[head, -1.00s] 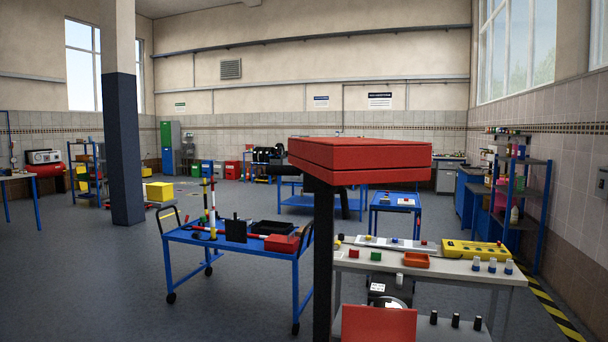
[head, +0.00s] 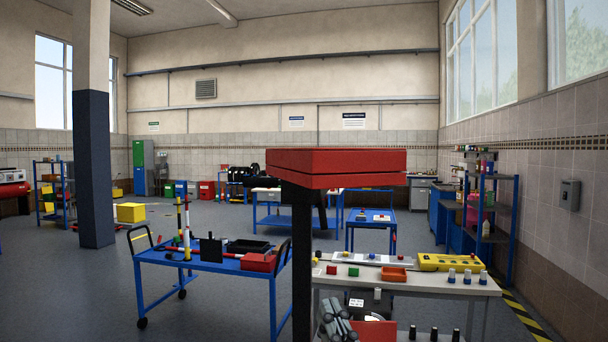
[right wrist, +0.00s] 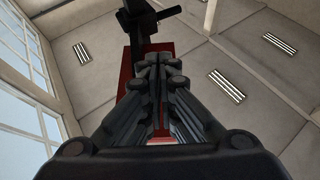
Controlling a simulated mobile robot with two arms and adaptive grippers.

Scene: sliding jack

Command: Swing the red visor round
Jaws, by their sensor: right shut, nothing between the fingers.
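A flat red panel (head: 374,332), which looks like the visor, shows at the bottom of the head view, in front of a dark machine (head: 362,303). Its lower part is cut off by the frame. My right gripper (head: 332,308) is shut and empty just left of the panel, pointing upward. In the right wrist view its closed fingers (right wrist: 153,70) point toward a red surface (right wrist: 128,72) behind them. I cannot tell whether they touch it, or which red part it is. My left gripper is not in view.
A thick red slab (head: 350,161) on a black post (head: 301,260) stands close in front. A workbench (head: 415,281) with blocks and knobs is behind, to the right. A blue trolley (head: 205,265) stands left. Open floor (head: 75,300) lies at far left.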

